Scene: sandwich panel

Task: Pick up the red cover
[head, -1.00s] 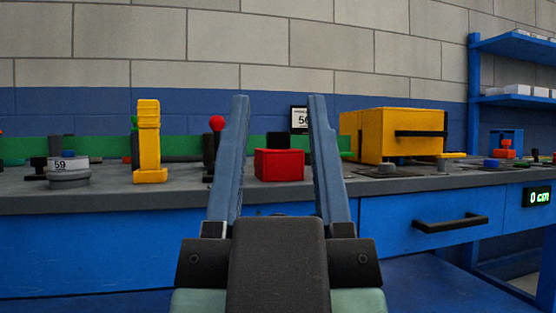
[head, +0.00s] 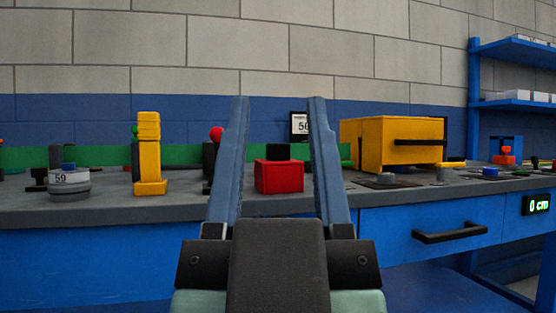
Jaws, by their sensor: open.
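The red cover (head: 279,177) is a small red box-like block on the grey bench top, with a black piece (head: 278,152) showing at its top. My gripper (head: 277,100) is open, with its two blue fingers pointing away from me. The exact depth gap between the fingers and the cover cannot be told.
A red-knobbed lever (head: 216,134) is partly hidden by the left finger. A yellow box (head: 385,142) with a black handle stands right. A blue drawer (head: 478,222) is below the bench (head: 110,208).

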